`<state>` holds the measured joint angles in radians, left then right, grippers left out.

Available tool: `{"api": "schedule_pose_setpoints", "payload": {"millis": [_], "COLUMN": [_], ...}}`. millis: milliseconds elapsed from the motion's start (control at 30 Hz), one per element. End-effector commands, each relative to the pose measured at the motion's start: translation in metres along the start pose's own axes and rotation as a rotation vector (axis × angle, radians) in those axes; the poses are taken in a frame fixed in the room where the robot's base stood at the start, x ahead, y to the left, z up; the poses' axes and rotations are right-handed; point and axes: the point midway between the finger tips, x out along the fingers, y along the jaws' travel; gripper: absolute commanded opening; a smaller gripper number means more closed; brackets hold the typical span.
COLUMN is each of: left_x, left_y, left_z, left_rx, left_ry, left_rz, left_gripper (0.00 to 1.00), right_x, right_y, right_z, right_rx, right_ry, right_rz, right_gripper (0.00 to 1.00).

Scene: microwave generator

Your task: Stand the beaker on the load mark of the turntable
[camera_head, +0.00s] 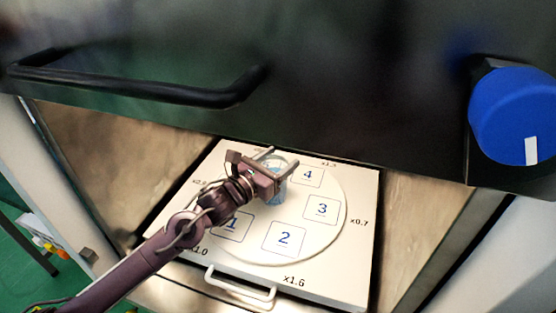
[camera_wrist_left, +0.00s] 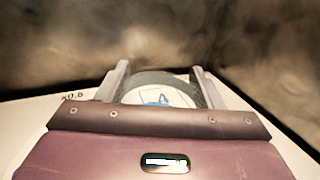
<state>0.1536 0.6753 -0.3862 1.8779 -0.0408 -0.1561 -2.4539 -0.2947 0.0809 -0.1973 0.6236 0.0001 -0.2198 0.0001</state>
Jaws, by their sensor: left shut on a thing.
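The clear beaker (camera_head: 280,190), with something blue in it, is on or just above the far left part of the round turntable (camera_head: 258,250). I cannot tell whether its base touches. My left gripper (camera_head: 280,160) is shut on the beaker near its rim. In the left wrist view the beaker's round rim (camera_wrist_left: 165,78) lies between the two fingers. The turntable shows square marks 1 (camera_head: 232,224), 2 (camera_head: 284,237), 3 (camera_head: 322,208) and 4 (camera_head: 308,175). The beaker and gripper hide the surface beneath them. My right gripper is not in view.
The turntable lies on a white square plate (camera_head: 340,285) with a white front handle (camera_head: 240,290) and printed factors. Metal walls (camera_head: 420,210) flank it. A black panel with a dark bar handle (camera_head: 140,92) and a blue knob (camera_head: 515,115) is above. The turntable's front and right are clear.

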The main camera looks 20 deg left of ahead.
Motion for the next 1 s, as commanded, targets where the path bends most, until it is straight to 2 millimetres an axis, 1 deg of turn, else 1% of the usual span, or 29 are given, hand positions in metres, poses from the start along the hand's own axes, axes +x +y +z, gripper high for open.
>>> {"api": "schedule_pose_setpoints", "payload": {"millis": [67, 100, 233, 467, 600, 633, 767, 1000], "left_x": [0.000, 0.000, 0.000, 0.000, 0.000, -0.002, -0.022, -0.069], "left_y": [0.000, 0.000, 0.000, 0.000, 0.000, 0.000, 0.001, 0.000], "left_z": [-0.002, -0.002, -0.002, -0.002, 0.003, 0.001, -0.003, -0.004], "left_rx": [0.001, 0.000, 0.000, 0.000, -0.001, 0.000, 0.004, 0.003], "left_ry": [-0.003, 0.000, 0.001, 0.001, 0.000, 0.002, 0.005, 0.007], "left_rz": [0.000, 0.000, 0.000, 0.000, 0.000, 0.000, 0.000, -0.002], "left_gripper": [0.10, 0.64, 0.81, 0.82, 0.82, 0.82, 0.82, 0.82], "right_x": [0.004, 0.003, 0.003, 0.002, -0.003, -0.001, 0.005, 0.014], "right_y": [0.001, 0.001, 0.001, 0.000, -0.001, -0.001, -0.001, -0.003], "right_z": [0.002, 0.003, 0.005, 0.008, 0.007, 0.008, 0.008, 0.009], "right_rx": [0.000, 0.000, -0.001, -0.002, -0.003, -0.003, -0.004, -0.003], "right_ry": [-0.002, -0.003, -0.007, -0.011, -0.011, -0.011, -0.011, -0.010], "right_rz": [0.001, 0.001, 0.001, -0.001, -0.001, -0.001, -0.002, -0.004], "right_gripper": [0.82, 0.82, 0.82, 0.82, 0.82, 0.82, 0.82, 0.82]}}
